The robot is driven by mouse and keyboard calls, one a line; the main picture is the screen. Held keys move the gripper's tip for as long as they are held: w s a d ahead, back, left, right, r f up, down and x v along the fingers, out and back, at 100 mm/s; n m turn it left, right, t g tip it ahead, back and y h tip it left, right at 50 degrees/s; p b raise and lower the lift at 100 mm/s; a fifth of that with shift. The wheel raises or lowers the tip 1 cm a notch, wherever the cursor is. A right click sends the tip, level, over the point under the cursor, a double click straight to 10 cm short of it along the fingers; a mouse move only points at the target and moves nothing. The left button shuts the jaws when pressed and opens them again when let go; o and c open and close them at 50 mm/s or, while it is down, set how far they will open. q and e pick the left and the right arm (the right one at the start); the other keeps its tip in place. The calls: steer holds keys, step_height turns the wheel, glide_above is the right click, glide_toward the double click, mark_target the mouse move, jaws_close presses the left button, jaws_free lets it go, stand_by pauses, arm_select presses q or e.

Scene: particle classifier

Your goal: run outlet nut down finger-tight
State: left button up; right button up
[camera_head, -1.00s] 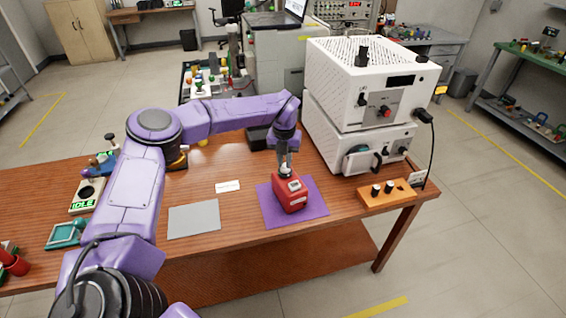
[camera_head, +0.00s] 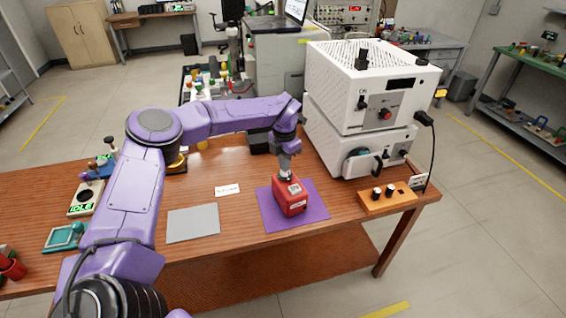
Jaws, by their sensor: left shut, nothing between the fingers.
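My left gripper (camera_head: 286,174) points down at the top of a red box-shaped unit (camera_head: 291,199) and looks to be at or just above it. Its fingers are shut with nothing between them. The red unit stands upright on a purple mat (camera_head: 314,207) on the wooden table. The outlet nut cannot be made out; the gripper and wrist cover part of the unit's top. My right gripper is not in view.
A white two-tier instrument (camera_head: 352,108) stands right behind the mat. A grey mat (camera_head: 193,223) and a white card (camera_head: 228,190) lie left.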

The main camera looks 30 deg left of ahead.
arm_select(q)
steer(key=shift+o, duration=0.5)
steer(key=shift+s+d+f, duration=0.15)
steer(key=shift+d+f, duration=0.05)
steer(key=shift+f, duration=0.25)
steer(key=o, duration=0.6)
steer(key=shift+w+r+p, duration=0.35)
steer(key=shift+r+p, duration=0.25)
steer(key=shift+p, duration=0.05)
steer(key=shift+w+a+r+p, duration=0.3)
steer(key=shift+a+r+p, duration=0.1)
steer(key=shift+r+p, duration=0.15)
steer(key=shift+r, duration=0.4)
steer(key=r+p, duration=0.2)
steer(key=shift+d+r, duration=0.2)
steer(key=shift+r, duration=0.15)
steer(key=shift+a+r+p, duration=0.15)
steer(key=shift+r+p, duration=0.6)
steer(key=shift+r, duration=0.2)
step_height(320, 180, up, 4)
steer(key=p, duration=0.3)
steer(key=shift+r, duration=0.2)
steer(key=shift+r, duration=0.1)
